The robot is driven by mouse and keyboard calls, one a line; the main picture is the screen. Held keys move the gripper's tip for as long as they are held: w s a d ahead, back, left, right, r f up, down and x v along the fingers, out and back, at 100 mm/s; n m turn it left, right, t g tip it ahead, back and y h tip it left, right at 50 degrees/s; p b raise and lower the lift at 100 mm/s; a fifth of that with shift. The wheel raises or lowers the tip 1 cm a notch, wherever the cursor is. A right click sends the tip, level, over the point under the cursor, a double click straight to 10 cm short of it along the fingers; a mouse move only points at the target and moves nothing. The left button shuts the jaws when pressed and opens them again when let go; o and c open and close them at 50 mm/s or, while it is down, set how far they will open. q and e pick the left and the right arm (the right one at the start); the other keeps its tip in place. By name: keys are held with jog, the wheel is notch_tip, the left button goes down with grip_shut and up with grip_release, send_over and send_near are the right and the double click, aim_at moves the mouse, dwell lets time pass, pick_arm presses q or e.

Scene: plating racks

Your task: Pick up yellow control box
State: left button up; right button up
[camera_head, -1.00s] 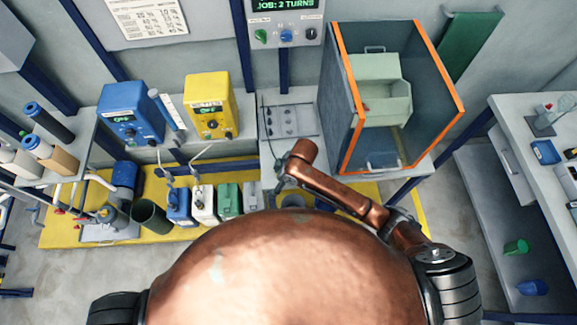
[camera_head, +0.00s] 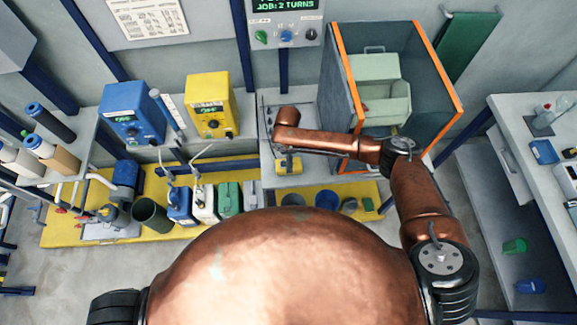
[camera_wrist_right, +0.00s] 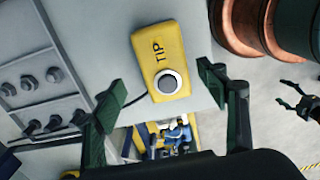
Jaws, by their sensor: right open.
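A small yellow control box marked TIP, with a round grey button, (camera_wrist_right: 168,48) lies on a light grey bench top in the right wrist view. A dark cable runs off its left side. In the head view it shows as a small yellow block (camera_head: 288,165) just below the end of my right arm. My right gripper (camera_wrist_right: 160,92) is open, its two dark fingers apart on either side of the box's lower end, with nothing held. In the head view the arm hides its fingers. My left gripper (camera_wrist_right: 302,101) shows small at the right edge of the wrist view, its dark fingers spread.
A larger yellow unit (camera_head: 209,108) and a blue unit (camera_head: 131,115) stand at the left. A panel with several dark knobs (camera_wrist_right: 38,95) lies beside the box. An orange-edged enclosure (camera_head: 340,95) stands to the right. Several small canisters line the yellow tray (camera_head: 75,232) below.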

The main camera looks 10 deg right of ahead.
jog(key=f, duration=0.3)
jog(key=shift+s+d+f, duration=0.1)
jog(key=shift+s+f, duration=0.25)
jog(key=shift+f, duration=0.45)
jog(key=shift+c, duration=0.5)
jog(key=shift+w, duration=0.1)
jog(key=c, duration=1.3)
